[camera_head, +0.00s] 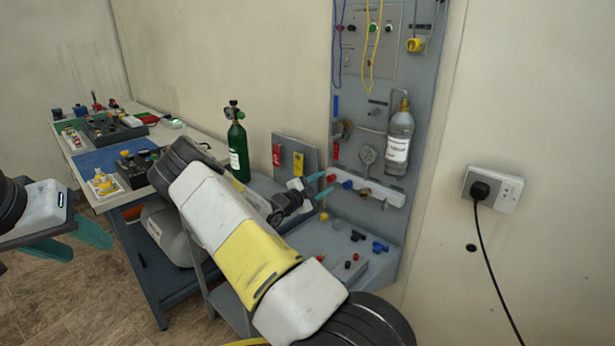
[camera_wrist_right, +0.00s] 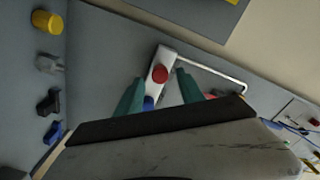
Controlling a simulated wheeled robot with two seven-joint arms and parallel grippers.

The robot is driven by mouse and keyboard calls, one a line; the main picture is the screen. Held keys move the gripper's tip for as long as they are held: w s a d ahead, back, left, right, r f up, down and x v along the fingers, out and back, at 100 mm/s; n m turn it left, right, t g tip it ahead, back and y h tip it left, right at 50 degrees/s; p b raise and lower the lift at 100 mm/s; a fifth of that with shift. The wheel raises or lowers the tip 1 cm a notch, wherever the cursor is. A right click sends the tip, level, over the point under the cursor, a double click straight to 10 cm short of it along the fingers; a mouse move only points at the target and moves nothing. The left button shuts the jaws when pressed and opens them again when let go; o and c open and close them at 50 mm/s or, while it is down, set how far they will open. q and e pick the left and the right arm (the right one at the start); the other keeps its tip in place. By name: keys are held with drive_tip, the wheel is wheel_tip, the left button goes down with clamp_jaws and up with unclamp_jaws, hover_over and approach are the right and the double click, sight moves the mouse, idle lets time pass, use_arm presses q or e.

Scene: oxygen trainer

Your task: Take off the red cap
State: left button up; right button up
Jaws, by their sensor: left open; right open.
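The red cap (camera_head: 331,177) sits at the left end of a white bar (camera_head: 375,190) on the grey upright panel. In the right wrist view the red cap (camera_wrist_right: 160,74) shows as a round red disc on the bar. My right gripper (camera_head: 321,186) is open in front of the panel, its teal fingertips near the cap. In the wrist view its fingers (camera_wrist_right: 160,80) appear on either side of the cap, with gaps; I cannot tell the depth between them. My left gripper (camera_head: 89,248) is open and empty at the far left, away from the panel.
A blue cap (camera_head: 347,184) is beside the red one. A clear bottle (camera_head: 400,140) hangs above the bar. Small blue, black and red fittings (camera_head: 380,247) are on the sloped lower panel. A green cylinder (camera_head: 238,150) stands left, near a cluttered workbench (camera_head: 205,140).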

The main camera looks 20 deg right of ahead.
drive_tip(key=m, duration=0.3)
drive_tip(key=shift+m, duration=0.3)
drive_tip(key=shift+m, duration=1.7)
drive_tip(key=shift+m, duration=1.7)
